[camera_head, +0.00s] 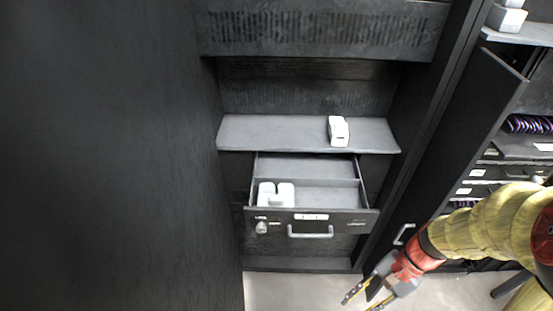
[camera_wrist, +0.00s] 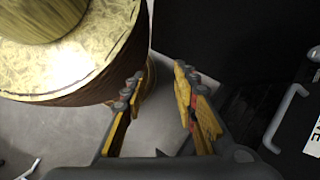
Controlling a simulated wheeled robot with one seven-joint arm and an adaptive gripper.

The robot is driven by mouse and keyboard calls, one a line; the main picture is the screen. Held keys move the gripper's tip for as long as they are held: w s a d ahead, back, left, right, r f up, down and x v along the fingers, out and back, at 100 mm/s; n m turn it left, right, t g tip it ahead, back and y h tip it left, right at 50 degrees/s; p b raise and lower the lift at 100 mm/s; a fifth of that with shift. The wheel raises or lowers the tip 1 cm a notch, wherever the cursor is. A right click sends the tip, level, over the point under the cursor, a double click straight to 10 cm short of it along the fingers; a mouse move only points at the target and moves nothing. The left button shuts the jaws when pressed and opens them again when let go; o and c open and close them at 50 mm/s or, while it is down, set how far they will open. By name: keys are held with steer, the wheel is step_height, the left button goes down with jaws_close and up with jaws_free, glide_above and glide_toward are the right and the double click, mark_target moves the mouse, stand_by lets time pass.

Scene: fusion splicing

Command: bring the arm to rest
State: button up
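My arm comes in from the right in the head view, and my gripper (camera_head: 359,299) hangs low in front of the cabinet, right of the open drawer. In the wrist view my gripper (camera_wrist: 160,88) shows its two yellow-padded fingers spread apart with nothing between them. Beyond the fingers lie bare grey floor and a dark panel. The gripper touches nothing that I can see.
A drawer (camera_head: 311,216) stands pulled out with white items (camera_head: 276,194) in its left part. A white item (camera_head: 338,131) sits on the shelf (camera_head: 270,133) above. A dark door (camera_head: 455,130) stands open at right. Grey floor (camera_head: 290,291) is clear below.

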steer(key=w+d+r+n+t+h+b, duration=0.3)
steer(key=r+n+h, duration=0.2)
steer(key=r+n, duration=0.25)
steer(key=a+r+n+t+b, duration=0.2)
steer(key=a+r+t, duration=0.3)
steer(key=r, duration=0.4)
steer(key=shift+w+r+n+h+b, duration=0.3)
steer(key=shift+w+n+h, duration=0.1)
steer(key=shift+n, duration=0.25)
